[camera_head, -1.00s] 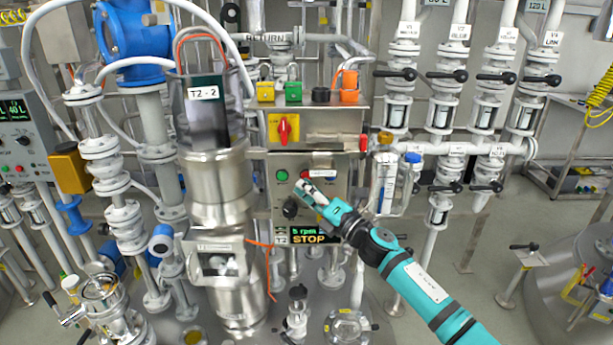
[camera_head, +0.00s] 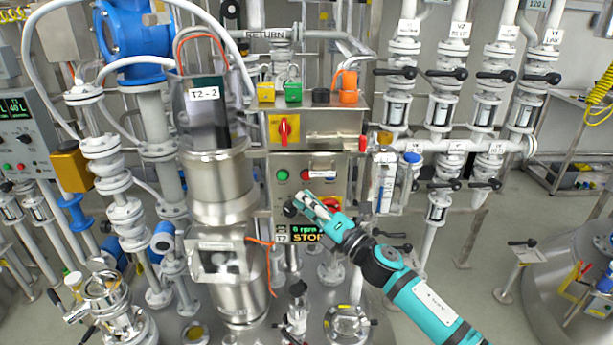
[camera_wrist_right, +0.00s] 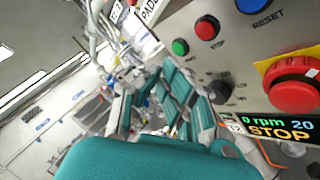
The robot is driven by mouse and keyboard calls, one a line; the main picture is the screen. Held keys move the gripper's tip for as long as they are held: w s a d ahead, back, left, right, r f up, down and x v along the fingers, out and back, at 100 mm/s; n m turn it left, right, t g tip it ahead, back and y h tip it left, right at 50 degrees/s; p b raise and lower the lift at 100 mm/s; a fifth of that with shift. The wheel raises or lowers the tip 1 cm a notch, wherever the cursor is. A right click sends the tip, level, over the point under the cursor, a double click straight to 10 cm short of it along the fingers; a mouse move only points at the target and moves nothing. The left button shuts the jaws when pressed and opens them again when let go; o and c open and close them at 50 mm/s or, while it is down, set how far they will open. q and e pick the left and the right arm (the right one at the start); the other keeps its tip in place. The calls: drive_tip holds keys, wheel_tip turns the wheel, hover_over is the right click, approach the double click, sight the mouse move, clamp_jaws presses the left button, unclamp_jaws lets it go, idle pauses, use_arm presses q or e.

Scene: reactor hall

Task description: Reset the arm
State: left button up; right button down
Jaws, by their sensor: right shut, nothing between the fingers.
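My right arm, teal and black, comes in from the lower right in the head view. My right gripper (camera_head: 298,201) is shut and empty in front of the lower part of the control panel (camera_head: 338,165). Its tips are near the black knob (camera_head: 290,209), and I cannot tell whether they touch it. A big red button on yellow (camera_wrist_right: 296,90) and a display (camera_wrist_right: 275,125) reading 0 rpm and STOP also show there. My left gripper is not in view.
The steel vessel labelled T2-2 (camera_head: 218,185) stands left of the panel. Open floor (camera_head: 460,270) shows at the lower right.

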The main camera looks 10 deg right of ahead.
drive_tip(key=s+d+f+m+g+h, duration=0.1)
drive_tip(key=s+d+f+m+h, duration=0.3)
drive_tip(key=f, duration=0.8)
drive_tip(key=d+f+m+g+h+b, duration=0.15)
drive_tip(key=f+m, duration=0.35)
drive_tip(key=f, duration=0.6)
drive_tip(key=s+d+f+m+g+h, duration=0.1)
drive_tip(key=s+d+f+m+h, duration=0.3)
drive_tip(key=f, duration=0.8)
drive_tip(key=s+d+f+m+g, duration=0.1)
drive_tip(key=s+f+m+g, duration=0.1)
drive_tip(key=s+f+m, duration=0.5)
drive_tip(key=s+d+f+g, duration=0.1)
drive_tip(key=s+f+g, duration=0.1)
drive_tip(key=s+f, duration=0.65)
drive_tip(key=s+f+m+g, duration=0.3)
drive_tip(key=s+f, duration=0.3)
drive_tip(key=s, duration=0.5)
drive_tip(key=s+a+f+m+g+h+b, duration=0.1)
drive_tip(key=s+f, duration=0.5)
drive_tip(key=s, duration=0.6)
drive_tip(key=s+f+m+g, duration=0.4)
drive_tip(key=s+f, duration=0.3)
drive_tip(key=s, duration=0.5)
drive_tip(key=shift+s+a+m+g+h, duration=0.25)
drive_tip(key=shift+m+g+h, duration=0.05)
drive_tip(key=shift+g+h, duration=0.05)
drive_tip(key=shift+f, duration=0.1)
